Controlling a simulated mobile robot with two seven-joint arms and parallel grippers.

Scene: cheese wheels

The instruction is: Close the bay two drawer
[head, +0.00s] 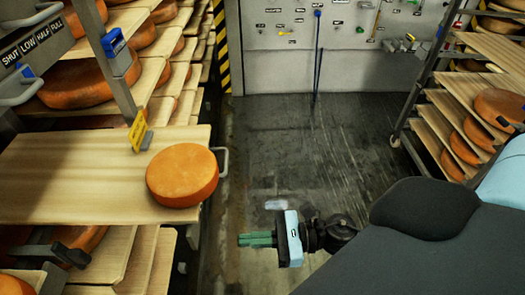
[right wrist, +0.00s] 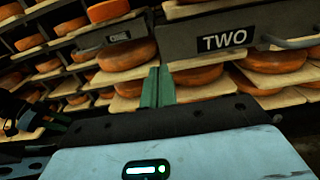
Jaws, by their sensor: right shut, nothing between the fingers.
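A wooden drawer board (head: 80,185) sticks out of the left rack in the head view, with an orange cheese wheel (head: 182,175) near its outer end and a metal handle (head: 223,161) there. In the right wrist view a dark front plate (right wrist: 180,45) reads TWO, with a grey handle (right wrist: 290,43) to its right. I cannot fully tell that this plate belongs to the board. My right gripper (head: 242,240) is shut and empty, with green fingers pointing left. It is right of and below the board in the picture, apart from the handle.
The left rack holds several cheese wheels on boards (head: 135,225). Another rack (head: 440,130) stands at the right. A tool wall (head: 345,60) is at the back.

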